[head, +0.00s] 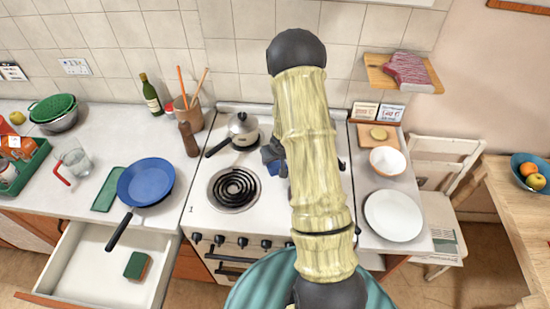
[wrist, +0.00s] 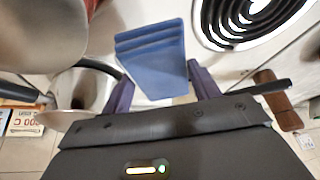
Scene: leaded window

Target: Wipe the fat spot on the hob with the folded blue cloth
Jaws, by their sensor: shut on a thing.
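The folded blue cloth (wrist: 152,62) shows in the wrist view as a layered blue block. My gripper (wrist: 163,88) is shut on it, with one dark finger at each side. The cloth is over the white hob (head: 235,163), left of the black coil ring (wrist: 250,14) in the wrist view. I cannot tell whether it touches the surface. In the head view my arm hides most of the gripper, the cloth and the hob's right half. I see no fat spot on the visible part of the hob.
A lidded saucepan (head: 243,130) stands at the hob's back left, its handle pointing left. Another metal vessel (wrist: 40,35) is close at left in the wrist view. A blue frying pan (head: 147,181) and pepper mill (head: 188,139) stand left. A plate (head: 393,215) lies right.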

